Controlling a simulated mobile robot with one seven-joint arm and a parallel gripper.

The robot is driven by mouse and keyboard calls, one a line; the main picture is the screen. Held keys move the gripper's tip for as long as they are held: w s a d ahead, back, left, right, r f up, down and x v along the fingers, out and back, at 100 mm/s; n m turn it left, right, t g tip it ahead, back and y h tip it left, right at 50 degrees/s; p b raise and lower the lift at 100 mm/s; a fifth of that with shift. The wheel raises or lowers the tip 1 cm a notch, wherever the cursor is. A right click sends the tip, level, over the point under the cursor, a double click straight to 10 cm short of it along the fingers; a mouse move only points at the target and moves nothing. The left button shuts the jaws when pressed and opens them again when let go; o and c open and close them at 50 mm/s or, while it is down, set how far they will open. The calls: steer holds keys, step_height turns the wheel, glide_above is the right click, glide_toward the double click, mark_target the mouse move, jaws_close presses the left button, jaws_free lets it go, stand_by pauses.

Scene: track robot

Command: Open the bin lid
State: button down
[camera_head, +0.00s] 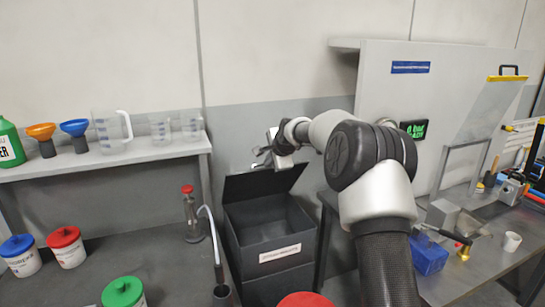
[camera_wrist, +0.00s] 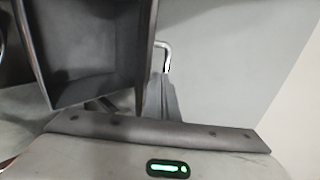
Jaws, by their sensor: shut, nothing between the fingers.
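The dark grey bin (camera_head: 270,256) stands on the floor between the two benches, with a white label on its front. Its lid (camera_head: 258,183) is raised and tilted up at the back, and the inside is visible and looks empty. My gripper (camera_head: 260,158) is shut and empty just above the lid's upper edge; whether it touches the lid cannot be told. In the wrist view, the bin's open inside (camera_wrist: 95,50) is at the upper left, the lid (camera_wrist: 147,50) shows nearly edge-on, and my gripper's fingers (camera_wrist: 164,58) are to its right.
A left bench (camera_head: 85,275) holds lidded tubs and a dispenser (camera_head: 193,215); a shelf (camera_head: 110,160) above carries jugs and funnels. A right bench (camera_head: 485,225) holds a blue box (camera_head: 428,256) and tools. A red lid (camera_head: 305,300) is in front of the bin.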

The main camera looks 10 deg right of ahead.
steer(key=shift+x, duration=0.85)
steer(key=w+a+r+p, duration=0.1)
steer(key=w+r+p, duration=0.2)
steer(key=w+p, duration=0.4)
steer(key=shift+w+a+r+p, duration=0.2)
steer(key=shift+w+a+p, duration=0.1)
steer(key=shift+p, duration=0.05)
steer(key=shift+d, duration=0.1)
stand_by(0.8)
